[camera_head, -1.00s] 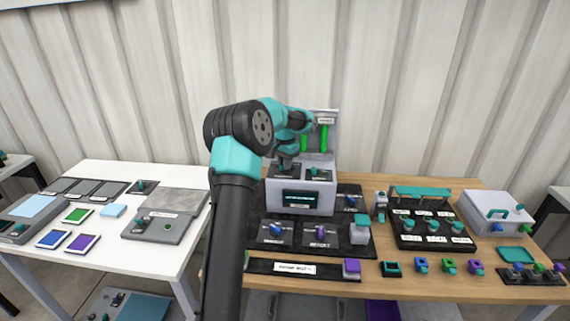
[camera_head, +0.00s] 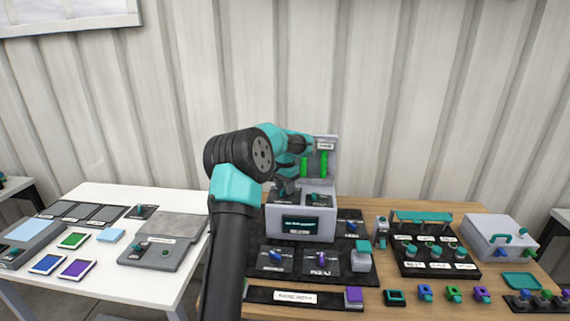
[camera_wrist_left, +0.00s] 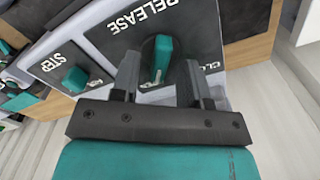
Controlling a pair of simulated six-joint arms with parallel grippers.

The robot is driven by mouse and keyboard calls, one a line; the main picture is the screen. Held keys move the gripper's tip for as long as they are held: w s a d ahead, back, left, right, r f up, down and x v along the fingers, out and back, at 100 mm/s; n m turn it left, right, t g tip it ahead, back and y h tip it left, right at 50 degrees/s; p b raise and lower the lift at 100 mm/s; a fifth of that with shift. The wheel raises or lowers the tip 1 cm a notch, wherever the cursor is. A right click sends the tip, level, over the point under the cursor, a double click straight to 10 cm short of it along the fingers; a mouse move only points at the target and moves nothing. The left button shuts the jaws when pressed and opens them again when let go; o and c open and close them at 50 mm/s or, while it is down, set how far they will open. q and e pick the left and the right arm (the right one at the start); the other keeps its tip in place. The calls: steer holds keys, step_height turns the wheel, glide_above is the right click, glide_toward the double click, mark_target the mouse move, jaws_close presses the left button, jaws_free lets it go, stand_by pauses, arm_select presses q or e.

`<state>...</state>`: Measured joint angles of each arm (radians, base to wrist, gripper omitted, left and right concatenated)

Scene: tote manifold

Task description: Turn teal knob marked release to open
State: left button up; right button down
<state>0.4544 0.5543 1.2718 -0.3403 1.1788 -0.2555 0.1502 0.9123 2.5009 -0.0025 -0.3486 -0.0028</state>
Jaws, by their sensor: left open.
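The teal knob marked RELEASE (camera_wrist_left: 161,58) sits on a dark plate in the left wrist view, its bar standing close to lengthwise between the fingers. My left gripper (camera_wrist_left: 160,76) is open, with one finger on each side of this knob and visible gaps beside it. In the head view my left gripper (camera_head: 287,187) is over the left plate on top of the grey box (camera_head: 270,222) and mostly hides the knob there. A second teal knob, marked STEP (camera_wrist_left: 75,79), is beside it in the wrist view. My right gripper is not in view.
An upright panel with green bars (camera_head: 332,178) stands behind the box top. Blue (camera_head: 275,256) and purple (camera_head: 321,259) knobs are in front of the box. A black switch panel (camera_head: 433,266) is to the right. A white table (camera_head: 85,200) with a grey device is at left.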

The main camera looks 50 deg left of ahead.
arm_select(q)
step_height(320, 180, up, 16)
steer(key=shift+r, duration=0.25)
steer(key=shift+f, duration=0.15)
stand_by(0.6)
step_height(320, 180, down, 15)
steer(key=shift+f, duration=0.1)
stand_by(0.6)
steer(key=shift+f, duration=1)
steer(key=shift+n, duration=0.9)
steer(key=shift+r, duration=3.5)
